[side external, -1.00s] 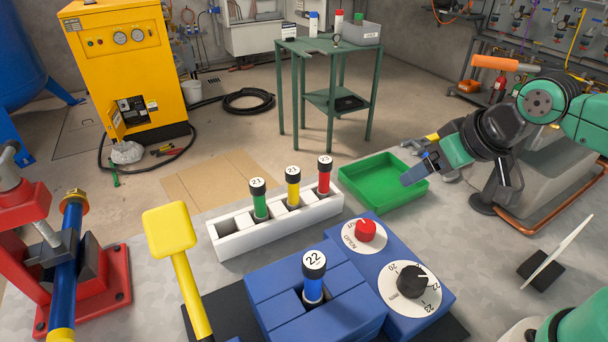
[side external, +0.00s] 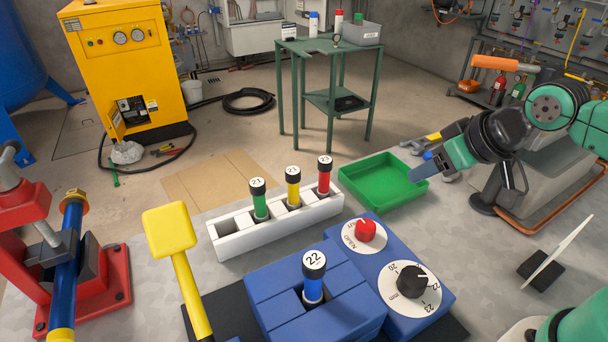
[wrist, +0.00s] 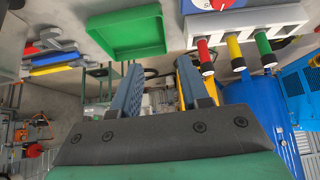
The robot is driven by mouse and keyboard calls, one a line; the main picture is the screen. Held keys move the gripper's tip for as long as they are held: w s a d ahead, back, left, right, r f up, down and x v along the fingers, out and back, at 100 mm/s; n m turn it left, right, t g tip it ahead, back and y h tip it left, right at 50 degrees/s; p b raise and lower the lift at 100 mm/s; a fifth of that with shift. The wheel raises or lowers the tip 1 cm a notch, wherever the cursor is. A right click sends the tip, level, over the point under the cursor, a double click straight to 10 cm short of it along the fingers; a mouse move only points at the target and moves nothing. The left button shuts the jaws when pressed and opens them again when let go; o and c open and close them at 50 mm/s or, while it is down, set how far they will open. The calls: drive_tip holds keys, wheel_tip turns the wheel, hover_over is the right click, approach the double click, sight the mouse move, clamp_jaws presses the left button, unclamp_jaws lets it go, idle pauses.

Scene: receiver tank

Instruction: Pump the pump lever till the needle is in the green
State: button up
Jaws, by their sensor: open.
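A yellow lever with a broad flat head (side external: 170,232) stands at the left of the blue block (side external: 270,285); I take it for the pump lever. My gripper (side external: 421,169) is far to its right, above the green tray, open and empty. In the wrist view, my gripper's two fingers (wrist: 160,77) stand apart with nothing between them. I see no gauge needle or green band. A thin white panel on a black foot (side external: 560,250) is nearly edge-on at the right, so its face is hidden.
A blue cylinder marked 22 (side external: 313,280) stands in the blue block, beside a red knob (side external: 365,230) and a black dial (side external: 411,282). A white rack (side external: 235,240) holds three coloured cylinders. The green tray (side external: 370,194) is empty. A red press (side external: 110,290) stands far left.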

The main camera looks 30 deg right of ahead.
drive_tip(key=a+r+n, duration=0.1)
drive_tip(key=a+n+y, duration=0.1)
drive_tip(key=a, duration=0.1)
drive_tip(key=w+a+r+n, duration=0.1)
drive_tip(key=shift+w+a+r+n+y, duration=0.1)
drive_tip(key=shift+a+r+n+y, duration=0.2)
drive_tip(key=shift+y, duration=0.1)
clamp_jaws()
drive_tip(key=s+a+r+n+g+y, duration=0.1)
drive_tip(key=s+a+r+n+y, duration=0.1)
drive_tip(key=a+r+n, duration=0.4)
drive_tip(key=s+a+r+n+g+y, duration=0.1)
drive_tip(key=a+r+n+y, duration=0.4)
drive_tip(key=a+n, duration=0.5)
drive_tip(key=s+a+r, duration=0.1)
drive_tip(key=a, duration=0.2)
drive_tip(key=shift+s+a+n+g, duration=0.15)
drive_tip(key=shift+a+n+g, duration=0.15)
drive_tip(key=shift+a, duration=0.05)
